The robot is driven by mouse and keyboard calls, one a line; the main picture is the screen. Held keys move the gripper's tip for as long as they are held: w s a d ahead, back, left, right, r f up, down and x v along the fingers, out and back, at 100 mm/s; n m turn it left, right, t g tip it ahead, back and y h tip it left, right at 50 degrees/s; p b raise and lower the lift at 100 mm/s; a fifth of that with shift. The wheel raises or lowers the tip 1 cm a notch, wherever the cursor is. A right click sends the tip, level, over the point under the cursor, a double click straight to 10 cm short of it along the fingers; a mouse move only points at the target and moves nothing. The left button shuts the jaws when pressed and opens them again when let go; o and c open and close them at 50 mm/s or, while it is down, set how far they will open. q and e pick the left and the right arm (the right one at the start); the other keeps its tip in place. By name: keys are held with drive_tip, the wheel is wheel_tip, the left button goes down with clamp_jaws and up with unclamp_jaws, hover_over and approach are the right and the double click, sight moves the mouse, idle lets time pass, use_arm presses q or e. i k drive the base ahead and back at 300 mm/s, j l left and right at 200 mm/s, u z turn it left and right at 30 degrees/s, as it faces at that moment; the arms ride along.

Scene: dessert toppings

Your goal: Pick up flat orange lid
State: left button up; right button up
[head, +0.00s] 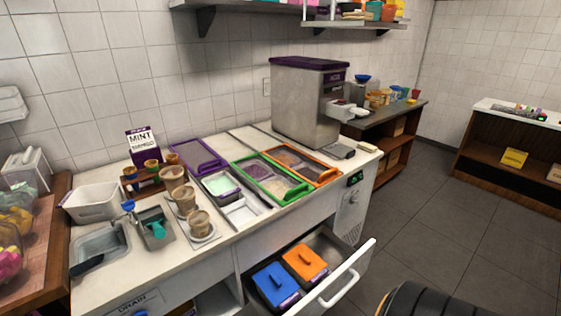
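A flat orange lid with a raised handle (311,254) sits on a container in the open drawer. It lies to the right of a blue lid (272,291) of like shape. A second orange item, an orange-framed clear lid (328,175), lies on the counter over a topping bin, beside a green-framed lid (257,181). Neither of my grippers shows in the head view.
The drawer (347,276) is pulled out from under the counter, its handle toward the front right. A steel machine (298,105) stands at the back of the counter. Stacked cups (200,225) and a white tub (93,202) stand at the left. Grey floor is open to the right.

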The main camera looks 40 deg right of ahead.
sight(307, 263)
drive_tip(key=z, duration=1.6)
